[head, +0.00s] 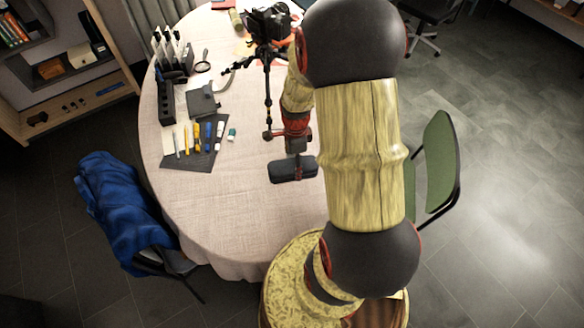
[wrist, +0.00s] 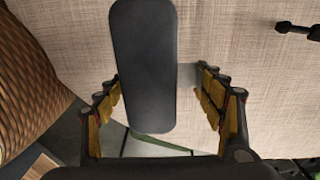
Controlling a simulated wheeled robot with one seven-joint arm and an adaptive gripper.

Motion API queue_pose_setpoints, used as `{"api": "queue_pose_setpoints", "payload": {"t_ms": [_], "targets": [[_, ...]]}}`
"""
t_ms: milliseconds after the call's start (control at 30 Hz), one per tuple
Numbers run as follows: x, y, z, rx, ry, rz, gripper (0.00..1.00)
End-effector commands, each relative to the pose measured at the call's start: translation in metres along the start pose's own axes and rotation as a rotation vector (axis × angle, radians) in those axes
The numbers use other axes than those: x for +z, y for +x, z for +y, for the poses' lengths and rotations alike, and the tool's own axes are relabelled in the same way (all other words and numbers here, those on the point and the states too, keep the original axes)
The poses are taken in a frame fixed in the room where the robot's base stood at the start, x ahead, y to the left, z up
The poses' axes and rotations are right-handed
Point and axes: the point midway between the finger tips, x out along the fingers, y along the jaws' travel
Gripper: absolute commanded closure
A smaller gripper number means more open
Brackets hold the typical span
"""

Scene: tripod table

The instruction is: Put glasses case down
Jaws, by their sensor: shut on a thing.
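The glasses case (head: 293,169) is a dark, rounded, oblong case at the lower end of my arm, over the right part of the table in the head view. In the wrist view the case (wrist: 145,65) is long and dark grey, between the two fingers. My gripper (wrist: 158,85) is shut on the case. The left fingertip is close against its side; a gap shows by the right one in this view. In the head view my gripper (head: 295,152) is just above the case. I cannot tell whether the case touches the tablecloth.
The round table (head: 225,215) has a pale cloth, clear in front and left of the case. A black tripod (head: 267,90) with a camera (head: 268,24) stands behind. A dark mat (head: 195,155) with several markers lies left. A green chair (head: 438,160) stands right.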

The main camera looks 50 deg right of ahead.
Motion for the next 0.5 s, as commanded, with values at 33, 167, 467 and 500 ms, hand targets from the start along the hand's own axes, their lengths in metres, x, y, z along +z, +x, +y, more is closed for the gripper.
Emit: {"api": "queue_pose_setpoints", "payload": {"t_ms": [33,167,467,500], "targets": [[0.001,0.01,-0.007,-0.001,0.0,0.0,0.92],[0.002,0.02,-0.017,-0.001,0.0,0.0,0.92],[0.004,0.042,-0.029,0.0,0.0,0.0,0.92],[0.003,0.049,-0.029,-0.001,0.0,0.0,0.92]]}}
